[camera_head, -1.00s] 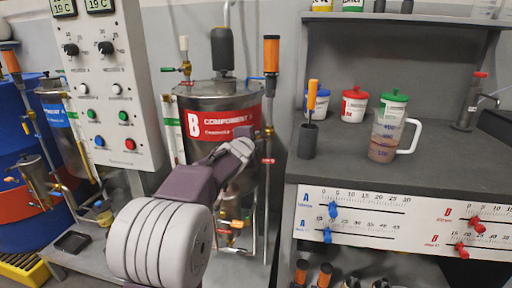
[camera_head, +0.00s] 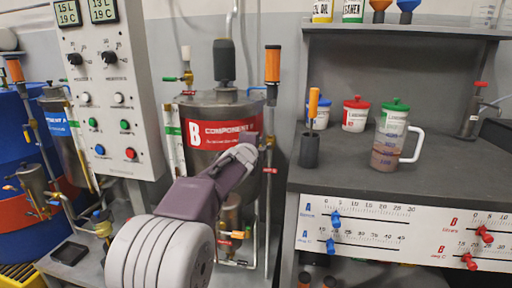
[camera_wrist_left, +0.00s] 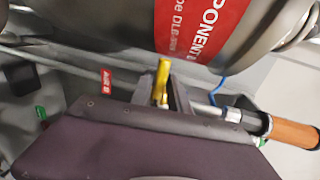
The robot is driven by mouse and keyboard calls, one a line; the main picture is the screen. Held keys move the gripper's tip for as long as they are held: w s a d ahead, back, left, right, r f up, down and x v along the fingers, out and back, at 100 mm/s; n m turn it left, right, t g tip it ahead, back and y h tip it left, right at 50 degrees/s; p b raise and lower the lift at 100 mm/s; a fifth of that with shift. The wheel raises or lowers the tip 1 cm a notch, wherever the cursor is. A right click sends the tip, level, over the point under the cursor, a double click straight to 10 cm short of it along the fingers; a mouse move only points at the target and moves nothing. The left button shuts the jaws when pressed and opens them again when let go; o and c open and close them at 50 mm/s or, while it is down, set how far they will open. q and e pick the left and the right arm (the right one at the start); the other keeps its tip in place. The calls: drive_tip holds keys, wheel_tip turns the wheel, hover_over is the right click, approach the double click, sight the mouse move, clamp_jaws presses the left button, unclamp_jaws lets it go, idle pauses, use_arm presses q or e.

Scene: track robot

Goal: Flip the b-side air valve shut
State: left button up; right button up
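The B component tank (camera_head: 222,108) is grey metal with a red label. A vertical pipe with an orange grip (camera_head: 272,65) stands at its right side. In the left wrist view this pipe (camera_wrist_left: 200,106) runs across the picture, with a red AIR B tag (camera_wrist_left: 105,80) and the orange grip (camera_wrist_left: 292,132). A yellow valve lever (camera_wrist_left: 162,82) stands out from it. My left gripper (camera_head: 246,154) is at the pipe, in front of the tank. Its fingertips (camera_wrist_left: 163,95) lie on both sides of the lever; whether they press on it is unclear. The valve body is hidden behind my wrist.
A control panel (camera_head: 105,85) stands left of the tank. A grey bench (camera_head: 345,168) at the right holds a measuring jug (camera_head: 390,140), small tubs and a dark cup (camera_head: 309,150). A blue hose (camera_wrist_left: 225,82) lies close beside the pipe.

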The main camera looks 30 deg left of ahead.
use_arm(q)
drive_tip(key=shift+o, duration=0.5)
drive_tip(key=p+v, duration=0.1)
drive_tip(key=v, duration=0.8)
